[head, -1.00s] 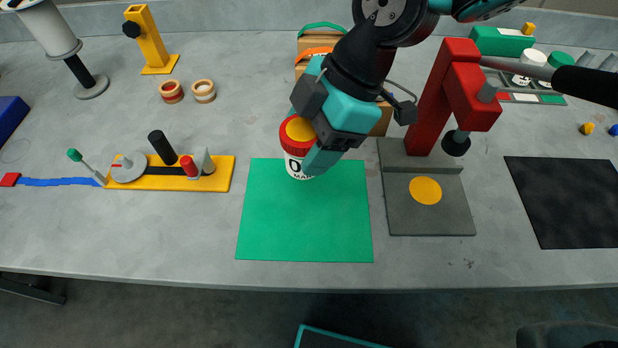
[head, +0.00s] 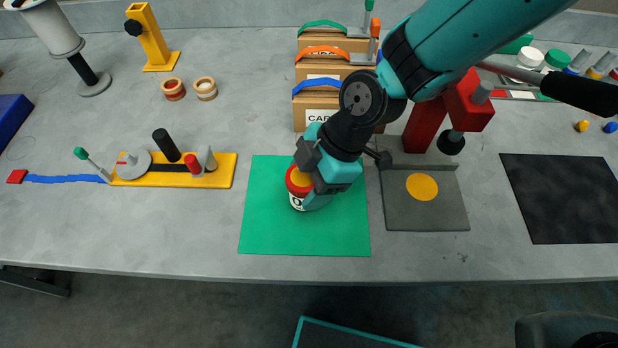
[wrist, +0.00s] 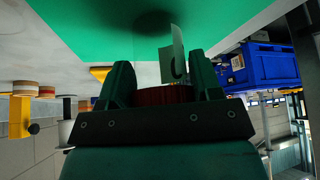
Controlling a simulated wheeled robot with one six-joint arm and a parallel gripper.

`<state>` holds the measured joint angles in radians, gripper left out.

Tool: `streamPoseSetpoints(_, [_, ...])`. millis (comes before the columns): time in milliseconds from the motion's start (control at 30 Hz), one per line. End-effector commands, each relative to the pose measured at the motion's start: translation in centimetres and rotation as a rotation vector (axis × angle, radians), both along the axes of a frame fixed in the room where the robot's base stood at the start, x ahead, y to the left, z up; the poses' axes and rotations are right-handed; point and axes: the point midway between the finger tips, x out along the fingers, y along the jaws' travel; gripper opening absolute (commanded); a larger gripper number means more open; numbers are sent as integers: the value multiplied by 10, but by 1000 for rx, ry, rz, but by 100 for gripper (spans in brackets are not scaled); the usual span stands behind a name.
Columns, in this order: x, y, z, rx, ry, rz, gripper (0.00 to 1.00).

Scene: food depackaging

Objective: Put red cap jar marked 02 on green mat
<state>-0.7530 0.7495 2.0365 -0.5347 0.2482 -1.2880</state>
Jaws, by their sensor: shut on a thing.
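The jar (head: 297,203) has a red cap with a yellow top and a white label. Only a "0" of its marking is readable in the head view; the rest is hidden by my gripper. My gripper (head: 308,181) is shut on the jar near its cap, over the upper middle of the green mat (head: 270,232). In the wrist view, the red cap (wrist: 165,96) sits between my gripper's two fingers (wrist: 163,88), with the mat (wrist: 90,25) beyond. I cannot tell whether the jar's base touches the mat.
A grey board with a yellow disc (head: 422,188) and red press (head: 425,122) stands right of the mat. Stacked cardboard boxes (head: 313,112) stand behind. A yellow tool strip (head: 222,172) is left, a black mat (head: 560,200) far right. The mat's front half is clear.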

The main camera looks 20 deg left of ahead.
Motion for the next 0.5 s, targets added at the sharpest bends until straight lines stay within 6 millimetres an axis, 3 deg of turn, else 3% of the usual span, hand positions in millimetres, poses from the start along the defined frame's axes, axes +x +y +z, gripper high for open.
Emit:
streamPoseSetpoints(33, [0, 0, -3, 0, 0, 0, 31])
streamPoseSetpoints(67, [0, 0, -3, 0, 0, 0, 61])
streamPoseSetpoints(167, [0, 0, -2, 0, 0, 0, 84])
streamPoseSetpoints(500, [0, 0, 4, 0, 0, 0, 84])
